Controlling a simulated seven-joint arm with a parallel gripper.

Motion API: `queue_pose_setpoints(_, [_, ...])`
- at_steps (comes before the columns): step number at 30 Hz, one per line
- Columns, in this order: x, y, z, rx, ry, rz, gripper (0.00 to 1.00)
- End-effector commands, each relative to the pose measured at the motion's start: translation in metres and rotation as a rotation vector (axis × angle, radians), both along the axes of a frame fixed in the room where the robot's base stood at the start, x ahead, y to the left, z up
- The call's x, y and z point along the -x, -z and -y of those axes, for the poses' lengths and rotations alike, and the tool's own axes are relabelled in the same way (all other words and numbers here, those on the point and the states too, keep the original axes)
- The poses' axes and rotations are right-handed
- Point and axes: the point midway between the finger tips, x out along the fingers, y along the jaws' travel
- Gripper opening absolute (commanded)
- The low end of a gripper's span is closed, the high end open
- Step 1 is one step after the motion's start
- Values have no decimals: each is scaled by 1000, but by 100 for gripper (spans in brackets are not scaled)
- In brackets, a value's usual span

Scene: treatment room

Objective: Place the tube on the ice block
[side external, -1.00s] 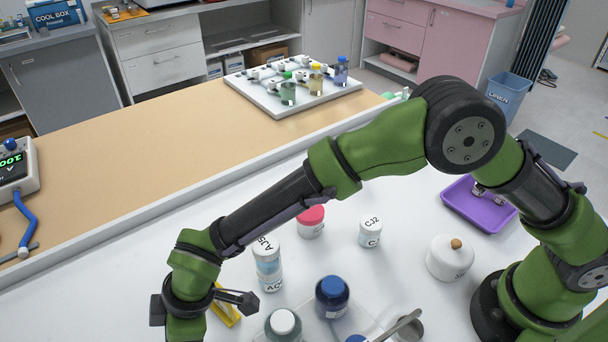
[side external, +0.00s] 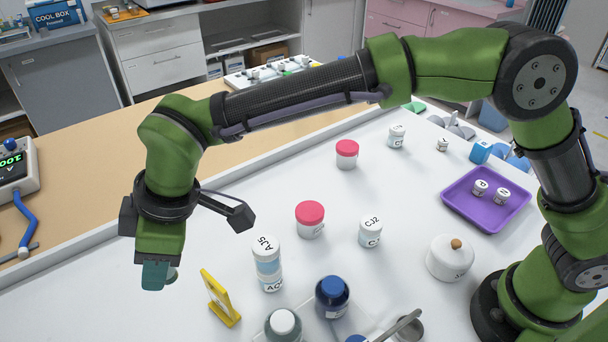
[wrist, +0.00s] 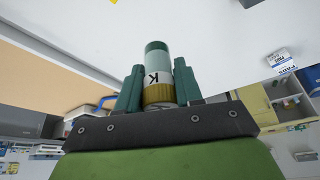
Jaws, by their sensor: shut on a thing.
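My gripper (side external: 157,276) hangs above the white table at the left, pointing down. I cannot make out an ice block for certain in either view.
A yellow frame (side external: 219,297) stands right of my gripper. Stacked jars (side external: 267,264), a pink-lidded jar (side external: 310,220), a blue-capped bottle (side external: 332,297) and a white lidded pot (side external: 450,258) stand farther right. A purple tray (side external: 487,228) holds two small jars.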

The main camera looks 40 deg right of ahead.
Motion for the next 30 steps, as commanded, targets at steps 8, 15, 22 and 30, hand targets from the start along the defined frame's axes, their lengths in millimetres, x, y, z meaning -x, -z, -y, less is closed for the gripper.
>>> queue_pose_setpoints(8, [-55, -6, 74, -1, 186, 3, 6])
queue_pose_setpoints(15, [-107, -13, 188, -1, 452, 4, 6])
queue_pose_setpoints(22, [-128, -17, 310, -1, 729, 4, 6])
queue_pose_setpoints(30, [-112, -19, 454, -1, 1073, 4, 6])
